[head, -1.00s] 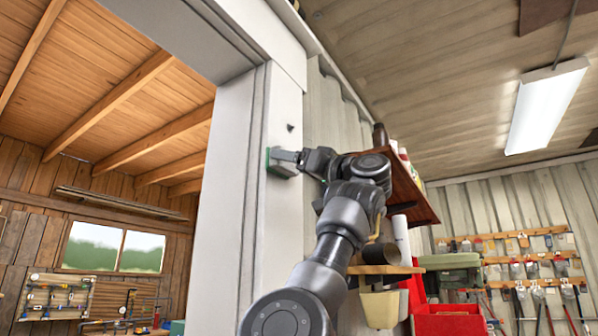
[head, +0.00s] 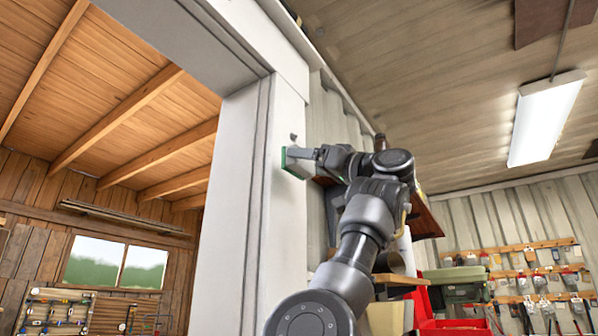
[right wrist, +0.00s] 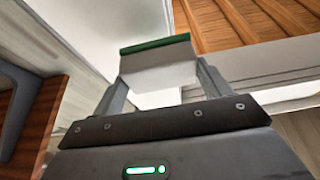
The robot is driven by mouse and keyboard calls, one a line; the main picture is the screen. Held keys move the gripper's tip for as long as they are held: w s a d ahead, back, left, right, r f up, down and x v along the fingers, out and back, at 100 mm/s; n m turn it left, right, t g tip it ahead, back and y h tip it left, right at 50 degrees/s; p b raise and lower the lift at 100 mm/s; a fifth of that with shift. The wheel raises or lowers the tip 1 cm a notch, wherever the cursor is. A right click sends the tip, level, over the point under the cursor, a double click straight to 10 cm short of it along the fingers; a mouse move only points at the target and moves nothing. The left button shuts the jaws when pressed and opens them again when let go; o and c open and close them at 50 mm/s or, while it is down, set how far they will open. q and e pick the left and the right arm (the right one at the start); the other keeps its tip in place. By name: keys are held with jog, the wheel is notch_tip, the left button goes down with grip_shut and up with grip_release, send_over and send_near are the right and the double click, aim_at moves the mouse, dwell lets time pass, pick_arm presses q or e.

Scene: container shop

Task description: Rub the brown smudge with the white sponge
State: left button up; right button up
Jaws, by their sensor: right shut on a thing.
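The white sponge (head: 295,164) has a green face turned to the white door post (head: 236,190). My right gripper (head: 306,157) is shut on it. In the right wrist view the sponge (right wrist: 160,76) sits between the two fingers, its green edge toward the white surface. It is at or very near the post; I cannot tell whether it touches. A small dark mark (head: 293,137) shows on the post just above the sponge; its brown colour is not clear. The mark is not visible in the right wrist view. My left gripper is out of view.
A brown wooden shelf (head: 424,220) juts from the corrugated wall right beside my right arm. Below it are a wooden ledge (head: 398,279) and a red bin (head: 450,325). The doorway left of the post is open.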

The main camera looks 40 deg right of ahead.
jog(key=shift+s+d, duration=0.2)
jog(key=shift+s, duration=0.55)
jog(key=s+b, duration=0.1)
jog(key=s+d, duration=0.1)
jog(key=s, duration=0.1)
jog(key=shift+b, duration=0.35)
jog(key=shift+w+a, duration=0.1)
jog(key=shift+w, duration=0.05)
